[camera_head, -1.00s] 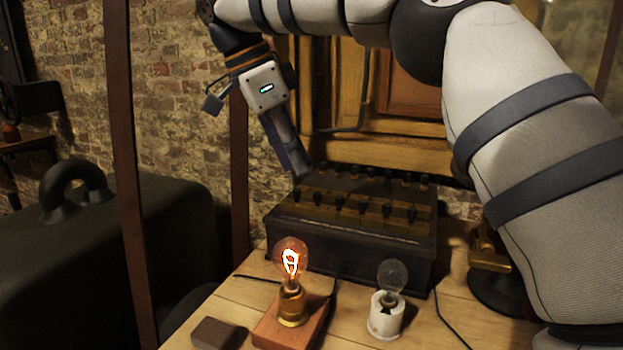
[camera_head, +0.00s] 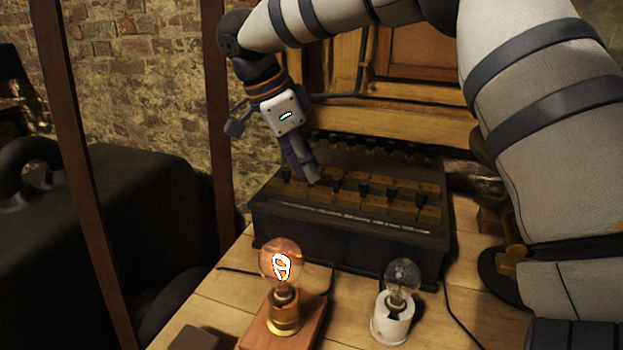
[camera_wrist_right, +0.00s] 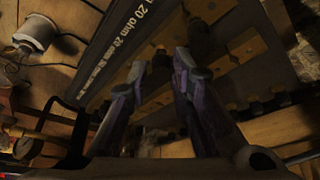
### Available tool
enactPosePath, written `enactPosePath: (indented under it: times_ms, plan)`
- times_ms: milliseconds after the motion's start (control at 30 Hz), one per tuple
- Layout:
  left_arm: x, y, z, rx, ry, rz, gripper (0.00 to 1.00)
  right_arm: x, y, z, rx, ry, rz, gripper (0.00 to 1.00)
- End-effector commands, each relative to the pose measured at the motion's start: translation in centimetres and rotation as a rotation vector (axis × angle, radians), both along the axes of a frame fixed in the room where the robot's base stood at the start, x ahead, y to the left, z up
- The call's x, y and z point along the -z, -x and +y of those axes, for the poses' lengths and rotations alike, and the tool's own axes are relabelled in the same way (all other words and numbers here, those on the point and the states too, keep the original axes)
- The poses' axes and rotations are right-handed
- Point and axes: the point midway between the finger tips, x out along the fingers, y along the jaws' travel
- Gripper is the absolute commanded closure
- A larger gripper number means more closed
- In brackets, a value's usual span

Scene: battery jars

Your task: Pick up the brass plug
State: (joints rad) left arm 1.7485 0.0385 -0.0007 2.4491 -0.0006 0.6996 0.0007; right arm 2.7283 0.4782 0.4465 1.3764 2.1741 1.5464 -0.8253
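The resistance box (camera_head: 340,232) is dark, with brass blocks and several dark-headed plugs in rows on its top. Which plug is the task's brass plug I cannot tell. My right gripper (camera_head: 312,181) points down at the left part of the box top, at the front row. In the right wrist view its two fingers (camera_wrist_right: 160,72) stand apart, with brass blocks (camera_wrist_right: 195,60) and a dark plug head seen between and beyond them. No plug is clearly gripped. The fingertips hide part of the row. My left gripper is out of view.
A lit bulb (camera_head: 281,264) on a wooden base (camera_head: 300,330) and an unlit bulb (camera_head: 403,275) in a white holder (camera_head: 391,318) stand in front of the box. Thin wires lie on the table (camera_head: 455,275). A large dark case (camera_head: 110,225) stands at left.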

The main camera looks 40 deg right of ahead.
Motion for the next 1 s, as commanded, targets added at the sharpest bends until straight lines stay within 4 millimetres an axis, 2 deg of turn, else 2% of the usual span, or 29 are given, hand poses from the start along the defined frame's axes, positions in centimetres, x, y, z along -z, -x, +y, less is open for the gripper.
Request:
enactPosePath:
  times_ms: [100,267,300,400,733,867,967,1000]
  plan:
    - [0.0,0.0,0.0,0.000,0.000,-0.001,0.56,1.0,0.2,-0.4,-0.001,0.000,0.000,0.79]
    - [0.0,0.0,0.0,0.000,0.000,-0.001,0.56,1.1,0.2,-0.4,-0.001,0.001,-0.002,0.79]
    - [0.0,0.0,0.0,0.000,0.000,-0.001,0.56,1.1,0.2,-0.4,-0.001,0.001,-0.002,0.81]
    - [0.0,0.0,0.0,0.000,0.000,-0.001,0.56,1.1,0.2,-0.4,-0.001,0.001,-0.002,1.00]
    - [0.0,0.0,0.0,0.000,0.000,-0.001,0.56,0.9,0.1,-0.4,-0.001,0.001,-0.002,1.00]
    - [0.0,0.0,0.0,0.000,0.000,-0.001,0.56,-0.3,0.1,-0.4,0.001,0.000,-0.004,1.00]
    - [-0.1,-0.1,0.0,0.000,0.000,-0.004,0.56,-2.5,0.2,-0.3,0.002,-0.002,-0.005,1.00]
    - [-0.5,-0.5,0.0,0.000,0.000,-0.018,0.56,-3.7,1.0,0.2,0.000,-0.002,-0.008,1.00]
